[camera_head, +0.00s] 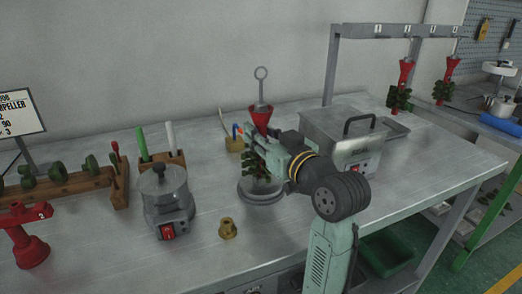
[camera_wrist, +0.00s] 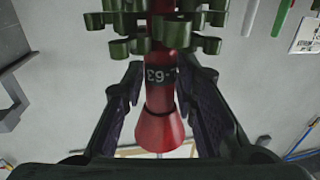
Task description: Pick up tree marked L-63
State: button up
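A wax tree (camera_head: 262,118) with a red funnel-shaped top and dark green pieces below stands on a round grey base (camera_head: 262,194) on the table. A metal rod with a ring rises from its top. In the wrist view the same tree (camera_wrist: 158,124) appears upside down; its black band shows "-63", with the first letter out of sight. My gripper (camera_wrist: 160,78) has one finger on each side of the red stem, with gaps visible between fingers and stem. In the head view my gripper (camera_head: 250,143) covers part of the tree.
A grey lidded box (camera_head: 342,150) stands close to the right of my arm. A small pot (camera_head: 165,200) and a brass piece (camera_head: 228,229) stand at left and front. Two other trees (camera_head: 401,88) (camera_head: 446,80) hang from the rack (camera_head: 395,31) at right.

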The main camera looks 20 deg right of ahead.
grip_shut()
jog(key=shift+r, duration=0.1)
dwell(0.3)
